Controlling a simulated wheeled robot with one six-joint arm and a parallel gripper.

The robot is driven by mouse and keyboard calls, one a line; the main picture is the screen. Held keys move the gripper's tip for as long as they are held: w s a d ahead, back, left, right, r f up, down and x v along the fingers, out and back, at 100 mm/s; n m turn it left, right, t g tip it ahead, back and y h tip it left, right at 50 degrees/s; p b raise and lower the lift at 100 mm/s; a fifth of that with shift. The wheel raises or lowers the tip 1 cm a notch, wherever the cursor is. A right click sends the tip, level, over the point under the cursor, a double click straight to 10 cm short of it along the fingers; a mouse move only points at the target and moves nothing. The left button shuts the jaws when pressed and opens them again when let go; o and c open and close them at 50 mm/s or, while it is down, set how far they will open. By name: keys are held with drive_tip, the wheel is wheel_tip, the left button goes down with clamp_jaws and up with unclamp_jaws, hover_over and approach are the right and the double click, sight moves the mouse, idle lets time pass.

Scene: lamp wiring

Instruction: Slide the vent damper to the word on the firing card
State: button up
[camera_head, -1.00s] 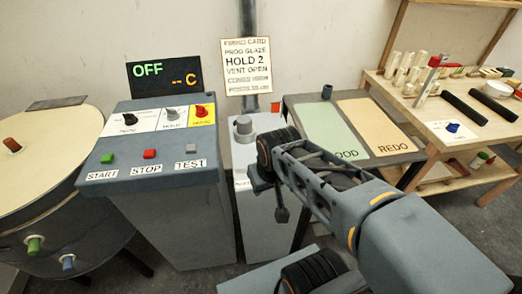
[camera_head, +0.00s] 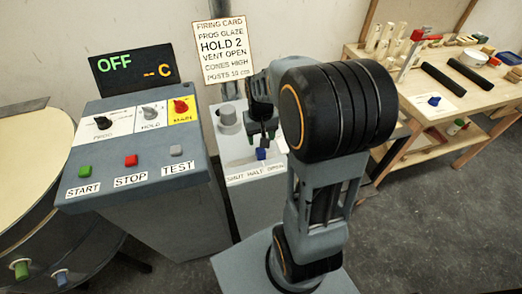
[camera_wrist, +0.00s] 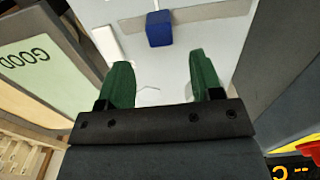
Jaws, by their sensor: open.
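The firing card (camera_head: 224,50) hangs on the back wall and reads VENT OPEN. The vent damper's blue knob (camera_head: 262,153) is on the pale grey vent box (camera_head: 240,160), above the label SHUT HALF OPEN (camera_head: 256,173). I cannot tell which word the knob lines up with. In the wrist view the blue knob (camera_wrist: 159,28) stands on a grey strip. My gripper (camera_wrist: 161,70) is open and empty, its two green fingers spread apart, with the knob beyond the fingertips and roughly between their lines. In the head view my gripper (camera_head: 263,132) is just above the knob, and my arm hides part of the box.
A control panel (camera_head: 140,150) with knobs and START, STOP and TEST buttons stands left of the box. A round kiln (camera_head: 30,160) is at far left. A wooden workbench (camera_head: 470,110) is at right.

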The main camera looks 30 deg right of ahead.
sight(261, 149)
wheel_tip(261, 149, down, 8)
drive_tip(key=shift+r+b, duration=0.25)
drive_tip(key=shift+b, duration=0.05)
clamp_jaws()
idle(0.6)
